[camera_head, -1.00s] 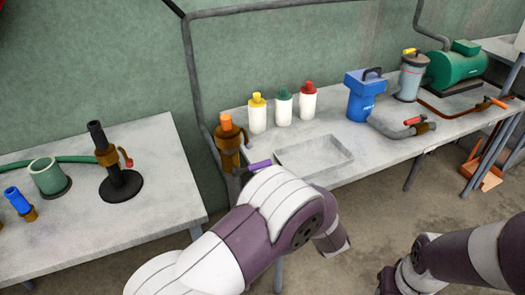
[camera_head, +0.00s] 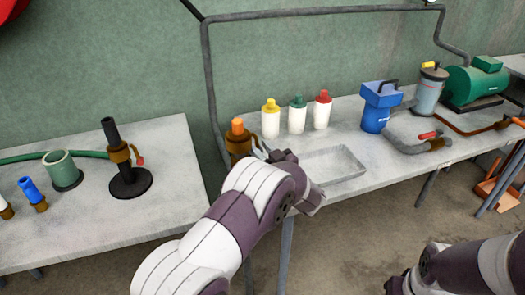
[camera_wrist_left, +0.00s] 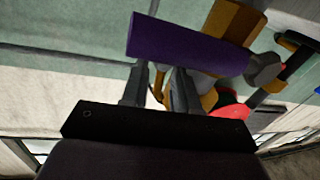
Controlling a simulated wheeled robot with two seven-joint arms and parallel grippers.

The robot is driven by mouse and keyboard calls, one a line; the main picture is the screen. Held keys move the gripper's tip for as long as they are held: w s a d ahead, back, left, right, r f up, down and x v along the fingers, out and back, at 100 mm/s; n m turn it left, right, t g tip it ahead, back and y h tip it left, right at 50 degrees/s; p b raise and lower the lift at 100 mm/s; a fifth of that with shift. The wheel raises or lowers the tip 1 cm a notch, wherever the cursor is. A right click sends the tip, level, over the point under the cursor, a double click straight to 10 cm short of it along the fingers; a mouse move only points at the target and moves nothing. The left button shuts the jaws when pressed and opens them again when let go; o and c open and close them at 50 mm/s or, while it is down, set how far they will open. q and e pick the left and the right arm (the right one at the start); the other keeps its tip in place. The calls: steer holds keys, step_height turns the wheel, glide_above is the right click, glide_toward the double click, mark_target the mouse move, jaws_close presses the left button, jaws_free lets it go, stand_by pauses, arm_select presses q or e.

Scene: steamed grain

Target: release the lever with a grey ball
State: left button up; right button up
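A brown fitting with an orange top (camera_head: 239,140) stands at the left end of the right-hand table. In the left wrist view a purple lever bar (camera_wrist_left: 188,45) lies across the fingertips, with a grey rounded end (camera_wrist_left: 266,68) at its right. My left gripper (camera_head: 262,150) is at the fitting's right side. In the left wrist view its two fingers (camera_wrist_left: 160,78) stand apart with a gap between them. The bar hides their tips, and I cannot tell whether they touch it. My right gripper does not show; only part of that arm is at lower right.
Three white bottles (camera_head: 297,116) stand behind a shallow tray (camera_head: 343,165). A blue device (camera_head: 378,107) with a grey pipe is further right. The left table (camera_head: 150,215) bears a black stand (camera_head: 127,180) and a green cup (camera_head: 63,172).

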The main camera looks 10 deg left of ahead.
arm_select(q)
jaws_close()
steer(key=shift+w, duration=0.1)
step_height(320, 180, up, 6)
steer(key=w+d+n+h+b, duration=0.1)
steer(key=n+h+b, duration=0.3)
steer(key=n, duration=1.1)
steer(key=shift+d+r+n+b, duration=0.2)
steer(key=shift+d+n+b, duration=0.1)
steer(key=shift+b, duration=1.25)
steer(key=shift+r, duration=0.1)
jaws_free()
